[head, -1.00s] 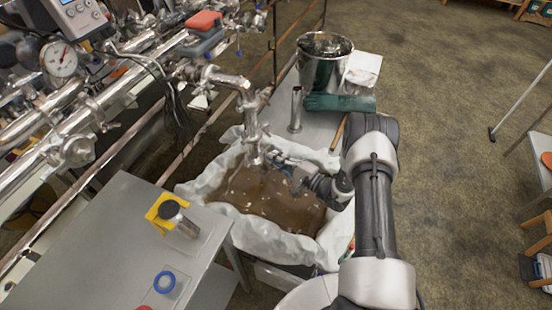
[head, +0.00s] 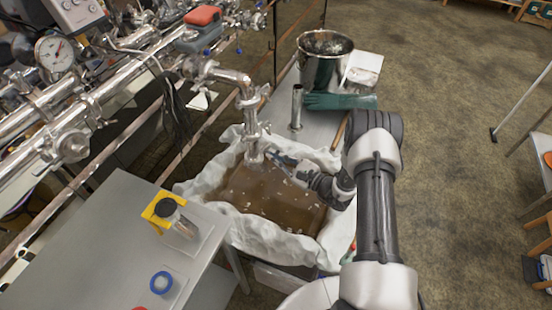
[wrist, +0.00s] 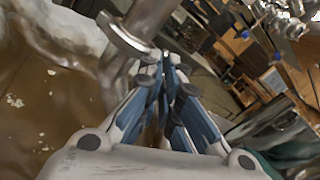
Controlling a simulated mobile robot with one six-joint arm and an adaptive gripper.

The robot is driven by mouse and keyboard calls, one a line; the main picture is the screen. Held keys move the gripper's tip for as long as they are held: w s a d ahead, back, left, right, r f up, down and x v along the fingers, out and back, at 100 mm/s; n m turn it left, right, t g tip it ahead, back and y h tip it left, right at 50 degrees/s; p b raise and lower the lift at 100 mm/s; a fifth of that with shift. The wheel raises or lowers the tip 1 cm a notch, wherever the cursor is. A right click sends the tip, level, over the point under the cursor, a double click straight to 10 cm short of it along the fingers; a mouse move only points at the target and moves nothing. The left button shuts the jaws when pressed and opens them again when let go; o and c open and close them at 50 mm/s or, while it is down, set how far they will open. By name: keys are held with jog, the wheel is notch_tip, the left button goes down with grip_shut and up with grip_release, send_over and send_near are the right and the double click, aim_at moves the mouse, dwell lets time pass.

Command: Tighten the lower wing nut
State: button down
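A steel pipe (head: 249,104) drops from an elbow to just above the brown liquid. A small metal piece, which looks like the lower wing nut (head: 265,127), sticks out from the pipe's right side. My gripper (head: 269,153) is just right of the pipe's lower end, with its fingertips a little below that piece in the head view. In the wrist view, the fingers of my gripper (wrist: 164,65) are drawn together, with a pipe flange (wrist: 128,42) close by on their left. No wing nut shows clearly between the fingertips, and I cannot tell whether they touch it.
A cloth-lined tub (head: 205,185) of brown liquid lies under the pipe. A grey table (head: 95,235) is at the left, with a jar in a yellow holder (head: 158,211).

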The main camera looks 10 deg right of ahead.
jog(key=shift+m, duration=1.9)
jog(key=c, duration=1.8)
grip_release()
jog(key=v, duration=1.2)
jog(key=shift+s, duration=0.1)
